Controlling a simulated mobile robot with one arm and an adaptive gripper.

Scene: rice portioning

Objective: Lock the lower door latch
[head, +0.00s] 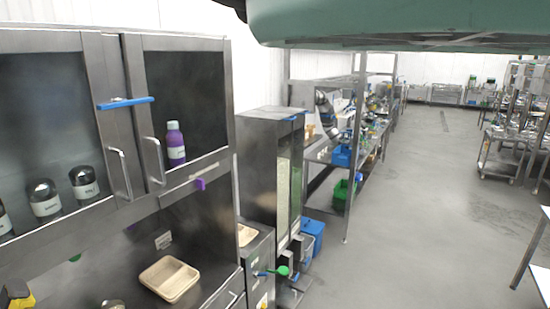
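A steel cabinet (75,222) with two dark-windowed doors stands at the left, and both doors look shut. A blue latch bar (125,102) lies level across the seam between the left door (88,110) and the right door (228,100). Each door has a steel handle, the left handle (119,172) and the right handle (152,160). A small purple piece (200,184) sits on the frame just below the right door. It may be the lower latch, but its position is too small to read. My gripper is not in view.
A purple bottle (176,145) and several dark-lidded jars (84,186) show behind the glass. A beige tray (169,278) sits on the counter below. A tall steel dispenser (259,165) stands right of the cabinet. The grey floor (430,215) is open at right.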

